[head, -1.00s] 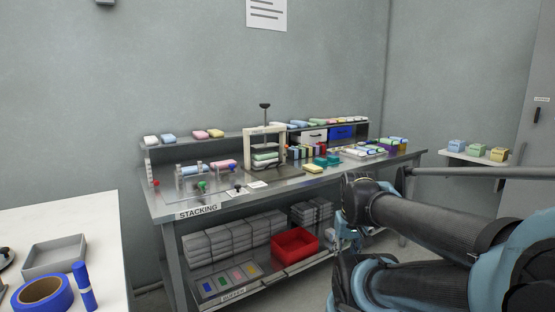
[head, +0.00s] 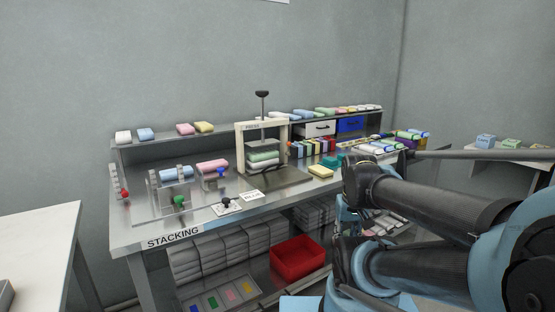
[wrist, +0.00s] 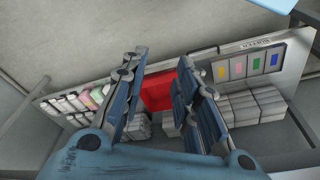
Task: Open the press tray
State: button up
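The press (head: 239,146) is a cream frame with a black-knobbed spindle on top, standing on the steel stacking table. A green and white stack (head: 263,159) sits inside the frame. The press tray (head: 284,181) appears as a flat metal plate at the base of the press, reaching toward the right; how far it is open I cannot tell. My gripper (wrist: 160,98) is open and empty in the wrist view, pointing at the table's lower shelf. In the head view my arm is at the right, well apart from the press.
A red bin (head: 297,260) and several grey stacks (head: 200,255) fill the lower shelf. A white table (head: 35,250) stands at the left.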

jog(key=shift+w, duration=0.1)
notch_tip(320, 180, up, 30)
jog(key=r+m+y, duration=0.1)
jog(key=m, duration=1)
send_over(277, 165)
jog(key=s+d, duration=0.2)
jog(key=shift+g, duration=0.3)
jog(key=f, duration=0.5)
jog(key=w+a+f, duration=0.1)
jog(key=f, duration=0.5)
jog(key=w+a+f, duration=0.1)
jog(key=f, duration=0.4)
jog(key=shift+f, duration=0.4)
grip_shut()
